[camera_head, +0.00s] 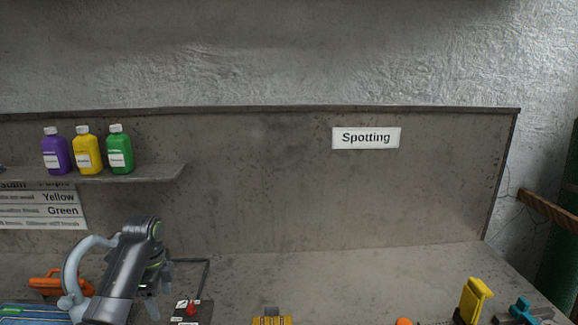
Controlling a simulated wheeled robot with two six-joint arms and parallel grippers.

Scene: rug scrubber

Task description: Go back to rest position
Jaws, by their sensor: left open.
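My left gripper (154,303) is at the lower left of the head view, at the end of a dark grey arm over the bench (345,280). Its fingers point down and are open, with nothing seen between them. They are close to a dark box with a red knob (191,309), just right of them. I cannot tell whether they touch it. My right gripper is not in view.
Purple (56,154), yellow (87,154) and green (120,153) bottles stand on a shelf (150,173) at the left. An orange tool (47,284) lies left of my arm. A yellow-handled tool (474,299) and a teal item (521,310) are at lower right.

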